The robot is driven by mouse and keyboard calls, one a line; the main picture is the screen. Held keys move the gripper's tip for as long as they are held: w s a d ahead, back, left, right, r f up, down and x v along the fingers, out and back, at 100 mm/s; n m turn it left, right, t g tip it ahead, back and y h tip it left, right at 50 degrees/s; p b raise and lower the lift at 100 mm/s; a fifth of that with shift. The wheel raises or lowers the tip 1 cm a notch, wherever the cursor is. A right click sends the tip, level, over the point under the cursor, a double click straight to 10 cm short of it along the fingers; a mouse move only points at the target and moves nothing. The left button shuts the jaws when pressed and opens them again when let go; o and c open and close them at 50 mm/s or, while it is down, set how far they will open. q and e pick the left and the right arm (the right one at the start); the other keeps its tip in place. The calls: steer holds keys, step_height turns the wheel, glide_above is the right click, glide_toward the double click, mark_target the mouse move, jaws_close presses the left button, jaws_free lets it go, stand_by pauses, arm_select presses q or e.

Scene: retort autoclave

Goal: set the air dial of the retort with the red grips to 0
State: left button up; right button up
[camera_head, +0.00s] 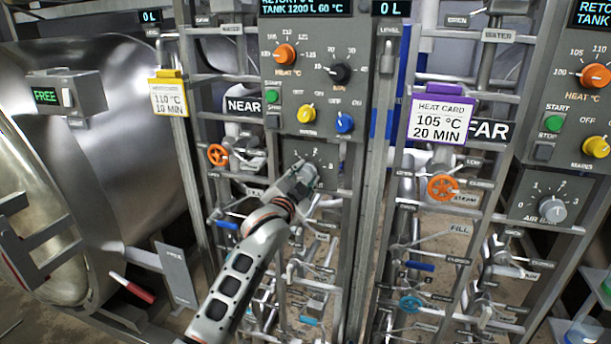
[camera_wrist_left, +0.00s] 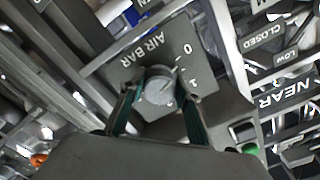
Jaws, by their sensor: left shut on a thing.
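The grey air dial (camera_wrist_left: 158,88) sits on its plate marked AIR BAR, with 0 and 1 visible in the left wrist view. My left gripper (camera_head: 303,176) is at this dial, on the plate (camera_head: 296,150) below the NEAR retort's heat knob. In the wrist view its two fingers (camera_wrist_left: 158,100) stand on either side of the dial and are shut on it. A mark on the dial is too small to read surely. In the head view the gripper hides most of the dial. A red grip (camera_head: 132,288) shows at the near retort on the left. My right gripper is out of view.
A second air dial (camera_head: 551,208) is on the right panel, past the FAR sign (camera_head: 490,131). Orange valve wheels (camera_head: 217,155), pipes and levers crowd the space around my left arm. A yellow knob (camera_head: 307,113) and blue knob (camera_head: 345,122) sit just above the gripper.

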arm_select(q)
steer(key=o, duration=1.1)
steer(key=shift+o, duration=0.2)
steer(key=v, duration=1.2)
